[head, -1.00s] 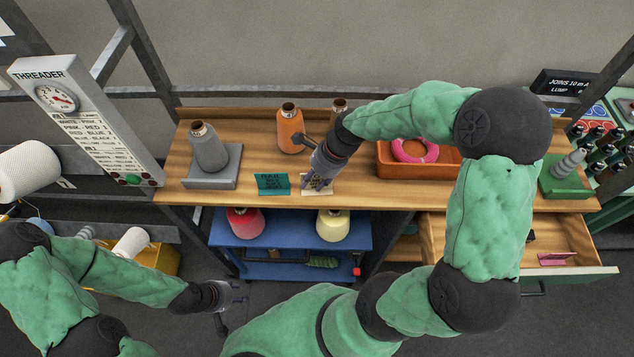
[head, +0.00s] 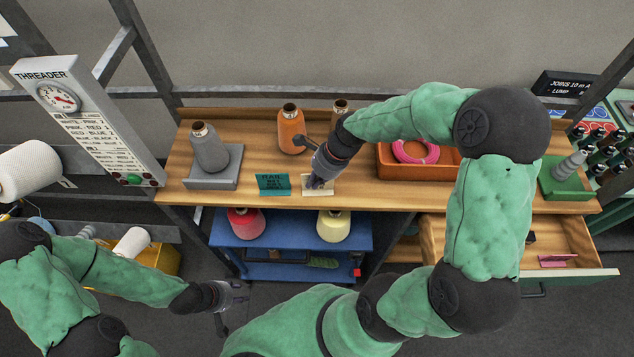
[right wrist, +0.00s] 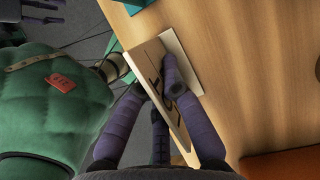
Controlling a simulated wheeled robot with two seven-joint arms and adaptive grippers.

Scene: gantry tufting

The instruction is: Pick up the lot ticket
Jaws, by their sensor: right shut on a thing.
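The lot ticket is a small cream card with dark marks, at the front edge of the wooden bench in the head view (head: 309,191). In the right wrist view it is a tan panel with dark lettering (right wrist: 148,62). My right gripper (head: 318,183) is shut on the card, with its dark purple fingers around it. The fingers hide part of the lettering. In the right wrist view the card stays close to the bench top; I cannot tell whether it touches. My left gripper (head: 232,298) is open and empty, low in front of the shelves, away from the card.
A grey cone on a grey stand (head: 212,178), an orange cone (head: 291,130) and an orange tray (head: 446,171) with a pink ring are on the bench. An open drawer (head: 590,272) juts out at right.

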